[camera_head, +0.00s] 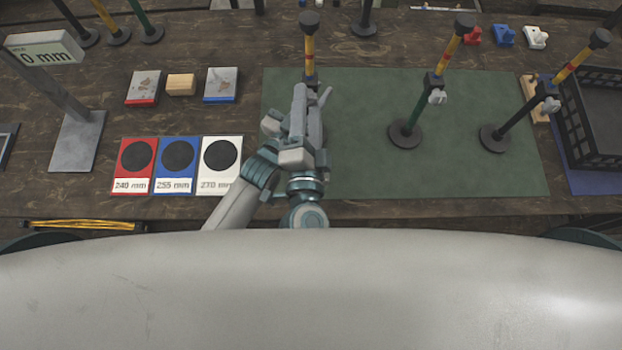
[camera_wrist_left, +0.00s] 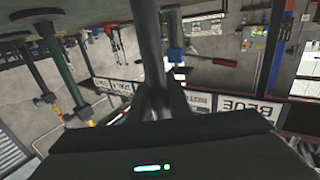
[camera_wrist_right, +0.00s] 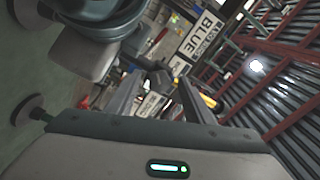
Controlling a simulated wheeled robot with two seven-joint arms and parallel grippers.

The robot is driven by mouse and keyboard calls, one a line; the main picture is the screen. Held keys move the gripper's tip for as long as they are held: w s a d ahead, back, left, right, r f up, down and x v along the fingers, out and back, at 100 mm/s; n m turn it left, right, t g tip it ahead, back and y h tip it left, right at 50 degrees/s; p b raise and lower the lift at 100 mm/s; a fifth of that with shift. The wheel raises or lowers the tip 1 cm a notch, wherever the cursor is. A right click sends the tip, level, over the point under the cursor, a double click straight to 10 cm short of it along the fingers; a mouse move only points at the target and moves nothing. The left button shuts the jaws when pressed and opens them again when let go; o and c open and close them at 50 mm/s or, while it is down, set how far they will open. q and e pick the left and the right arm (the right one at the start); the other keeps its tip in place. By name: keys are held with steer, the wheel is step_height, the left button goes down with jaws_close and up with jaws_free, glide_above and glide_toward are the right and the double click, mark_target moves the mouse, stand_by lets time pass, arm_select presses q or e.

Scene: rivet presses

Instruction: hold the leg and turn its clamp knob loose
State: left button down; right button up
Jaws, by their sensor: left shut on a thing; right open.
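The held leg (camera_head: 309,48) stands near the left edge of the green mat, with a black cap and a yellow tube with a red band. My arms hide its lower part, and its clamp knob is not clear. In the left wrist view my left gripper (camera_wrist_left: 160,100) is shut around the leg's dark post (camera_wrist_left: 149,45). My right gripper (camera_wrist_right: 157,95) is open, with nothing seen between its fingers. A grey and teal part of my other arm is close beside it at the upper left. In the head view both hands overlap at the leg.
Two more legs (camera_head: 416,108) (camera_head: 517,118) with pale clamp knobs stand on the green mat (camera_head: 370,170). A black crate (camera_head: 572,125) is at the right. Red, blue and white length cards (camera_head: 133,186) lie left of my arms. The mat between the held leg and the middle leg is clear.

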steer(key=m, duration=1.4)
steer(key=shift+r+m, duration=0.1)
steer(key=shift+m, duration=0.3)
steer(key=m, duration=0.5)
steer(key=s, duration=1.2)
steer(key=s+f+n+g+y, duration=0.3)
steer(key=s+f+n, duration=0.1)
steer(key=f+n, duration=0.6)
steer(key=s+f+n+g+y, duration=0.2)
steer(key=s+f+n+y, duration=0.2)
steer(key=f+n, duration=0.6)
steer(key=shift+s+d+f+g+y, duration=0.2)
steer(key=shift+s+f+g+y, duration=0.3)
steer(key=shift+f, duration=0.8)
steer(key=shift+s+d, duration=0.1)
